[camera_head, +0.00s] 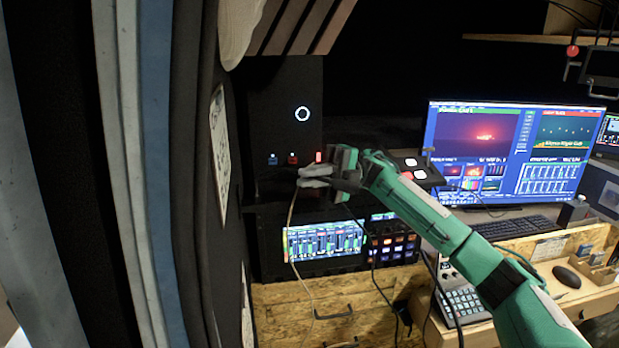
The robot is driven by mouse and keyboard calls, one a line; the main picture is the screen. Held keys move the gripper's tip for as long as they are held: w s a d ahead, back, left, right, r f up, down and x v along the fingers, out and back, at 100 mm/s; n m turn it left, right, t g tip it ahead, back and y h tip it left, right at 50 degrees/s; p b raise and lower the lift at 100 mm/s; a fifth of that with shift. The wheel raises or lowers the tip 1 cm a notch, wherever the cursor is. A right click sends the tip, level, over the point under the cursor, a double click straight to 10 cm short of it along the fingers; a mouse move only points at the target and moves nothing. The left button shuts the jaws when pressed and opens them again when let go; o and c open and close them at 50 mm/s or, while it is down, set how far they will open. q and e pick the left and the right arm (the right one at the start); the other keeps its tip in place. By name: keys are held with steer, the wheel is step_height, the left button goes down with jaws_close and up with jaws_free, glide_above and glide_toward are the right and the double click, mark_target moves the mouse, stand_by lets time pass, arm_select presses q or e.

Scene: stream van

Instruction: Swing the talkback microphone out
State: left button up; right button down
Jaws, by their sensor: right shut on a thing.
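My right gripper (318,177) reaches in from the right on its green arm, in front of the black rack panel. It is shut, with its pale fingers pointing left. What it grips is mostly hidden by the fingers; it appears to be the talkback microphone, but its head cannot be made out. A thin tan cable or stem (290,225) curves down from the fingertips, past the left edge of the lit audio meter screen (325,241). My left gripper is not in view.
Black rack (284,120) with small lit buttons stands behind the gripper. A curtain and wall edge (160,180) close off the left. Monitor (505,150), keyboard (515,227), mouse (567,277) and keypad (463,303) are on the desk at right. A wooden drawer front (335,290) is below.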

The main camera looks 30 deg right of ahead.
steer(key=c, duration=1.6)
jaws_free()
steer(key=shift+o, duration=0.2)
